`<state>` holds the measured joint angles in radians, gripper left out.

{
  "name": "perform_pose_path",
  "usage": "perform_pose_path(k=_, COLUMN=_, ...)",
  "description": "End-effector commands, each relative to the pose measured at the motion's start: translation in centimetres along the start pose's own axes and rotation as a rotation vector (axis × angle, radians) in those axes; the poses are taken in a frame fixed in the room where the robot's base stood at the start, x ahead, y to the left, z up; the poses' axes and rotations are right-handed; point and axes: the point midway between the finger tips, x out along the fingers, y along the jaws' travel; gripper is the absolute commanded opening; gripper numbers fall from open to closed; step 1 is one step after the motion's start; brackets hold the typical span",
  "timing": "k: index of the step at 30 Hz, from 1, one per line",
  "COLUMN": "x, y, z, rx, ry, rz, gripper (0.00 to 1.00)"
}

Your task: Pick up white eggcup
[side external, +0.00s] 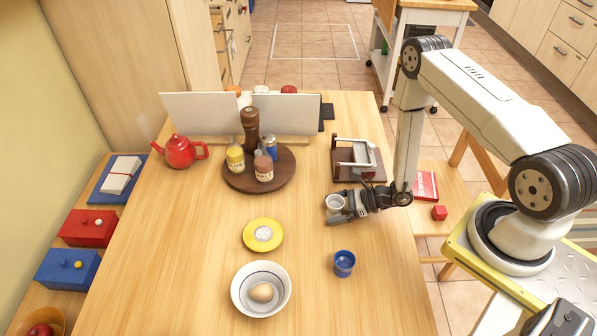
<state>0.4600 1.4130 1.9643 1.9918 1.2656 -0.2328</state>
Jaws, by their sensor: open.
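The white eggcup (335,202) stands on the wooden table, right of the middle. My gripper (340,211) is low over the table and comes in from the right. Its fingers are open, with the eggcup at or between their tips. Part of the eggcup's lower side is hidden by a finger. I cannot tell whether the fingers touch it.
A blue cup (344,263) stands in front of the gripper. A red teapot (179,151) is far left.

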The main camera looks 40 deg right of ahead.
Motion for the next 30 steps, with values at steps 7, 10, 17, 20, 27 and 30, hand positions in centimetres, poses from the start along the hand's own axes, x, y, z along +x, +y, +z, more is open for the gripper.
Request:
perform_pose_path(k=7, x=-0.03, y=-0.01, z=0.00, rx=0.000, ry=0.000, rz=0.000, gripper=1.00)
perform_pose_path(k=10, x=-0.03, y=-0.01, z=0.00, rx=0.000, ry=0.000, rz=0.000, gripper=0.75)
perform_pose_path(k=17, x=-0.03, y=-0.01, z=0.01, rx=0.000, ry=0.000, rz=0.000, gripper=0.04)
perform_pose_path(k=20, x=-0.03, y=-0.01, z=0.02, rx=0.000, ry=0.000, rz=0.000, gripper=0.04)
perform_pose_path(k=27, x=-0.09, y=-0.03, z=0.17, rx=-0.001, ry=0.000, rz=0.000, gripper=0.04)
perform_pose_path(k=30, x=-0.21, y=-0.07, z=0.50, rx=-0.001, ry=-0.001, rz=0.000, gripper=0.04)
